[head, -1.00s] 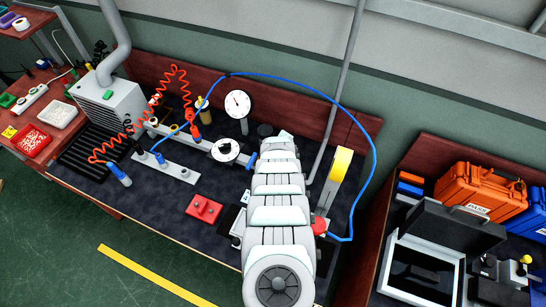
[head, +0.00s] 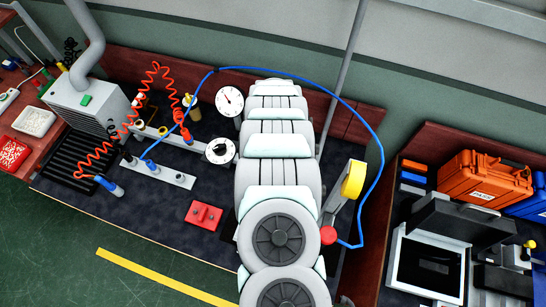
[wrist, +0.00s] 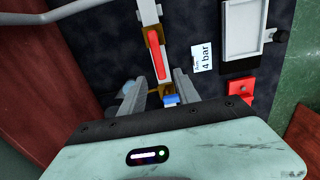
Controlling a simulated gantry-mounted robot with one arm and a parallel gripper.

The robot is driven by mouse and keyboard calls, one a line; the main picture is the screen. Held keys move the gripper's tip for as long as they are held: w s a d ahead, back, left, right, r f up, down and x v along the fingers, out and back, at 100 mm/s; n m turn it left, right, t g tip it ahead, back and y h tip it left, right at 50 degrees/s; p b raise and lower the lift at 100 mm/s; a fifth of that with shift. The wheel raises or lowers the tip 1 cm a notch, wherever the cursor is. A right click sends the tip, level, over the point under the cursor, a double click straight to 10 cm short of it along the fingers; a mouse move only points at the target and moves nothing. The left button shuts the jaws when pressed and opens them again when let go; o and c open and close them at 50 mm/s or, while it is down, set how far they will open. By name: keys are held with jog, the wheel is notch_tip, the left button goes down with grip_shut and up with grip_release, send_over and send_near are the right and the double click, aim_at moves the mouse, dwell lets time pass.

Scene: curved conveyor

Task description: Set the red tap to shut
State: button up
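The red tap's long handle (wrist: 156,56) shows in the wrist view, lying roughly in line with the pale pipe and its brass fittings. My gripper (wrist: 161,83) is open and empty, its two fingers apart on either side of the pipe line. The near end of the red handle lies between or just beyond the fingertips; I cannot tell if they touch it. A blue part (wrist: 171,99) shows on the pipe between the fingers, nearer the palm. A "4 bar" label (wrist: 203,57) is right of the handle. In the head view my arm hides the tap and gripper.
A red block (head: 204,215) sits on the dark bench left of my arm. A blue hose (head: 376,150) arcs behind my arm. A white-framed panel (wrist: 245,30) shows in the wrist view.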

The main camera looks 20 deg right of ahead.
jog(key=shift+w+f, duration=0.1)
jog(key=shift+f, duration=3.4)
grip_shut()
